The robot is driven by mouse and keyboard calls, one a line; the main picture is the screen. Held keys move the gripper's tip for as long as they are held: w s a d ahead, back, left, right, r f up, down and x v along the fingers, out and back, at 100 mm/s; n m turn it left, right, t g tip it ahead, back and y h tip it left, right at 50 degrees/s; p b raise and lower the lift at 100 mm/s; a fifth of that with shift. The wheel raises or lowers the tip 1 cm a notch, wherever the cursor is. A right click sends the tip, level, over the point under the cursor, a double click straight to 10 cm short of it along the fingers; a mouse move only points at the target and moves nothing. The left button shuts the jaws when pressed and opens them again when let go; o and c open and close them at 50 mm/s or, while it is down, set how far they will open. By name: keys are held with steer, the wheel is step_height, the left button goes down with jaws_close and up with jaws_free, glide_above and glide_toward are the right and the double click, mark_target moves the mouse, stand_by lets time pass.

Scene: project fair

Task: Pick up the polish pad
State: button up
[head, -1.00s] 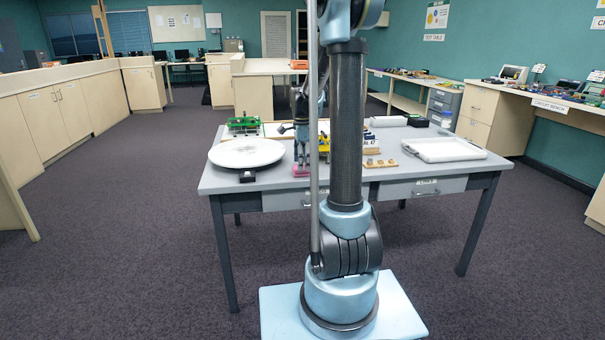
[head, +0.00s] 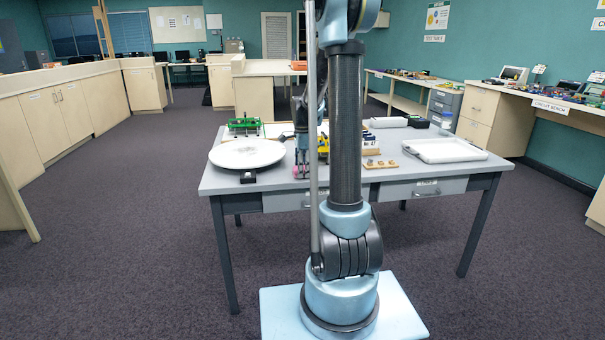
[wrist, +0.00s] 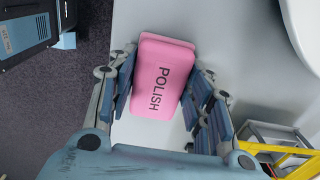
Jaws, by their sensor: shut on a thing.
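The polish pad (wrist: 162,78) is a pink block with the word POLISH on it. In the wrist view it sits between the two blue-padded fingers of my gripper (wrist: 160,95), which are shut on its sides. In the head view my gripper (head: 301,172) is over the near edge of the grey table (head: 225,184). I cannot tell from the wrist view how far the pad is above the tabletop.
A yellow frame (wrist: 285,160) is close to my gripper in the wrist view. A white tray (head: 445,150) and a wooden board (head: 379,163) are at right.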

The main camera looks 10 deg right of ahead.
step_height(320, 180, up, 10)
steer(key=shift+r, duration=0.1)
stand_by(0.5)
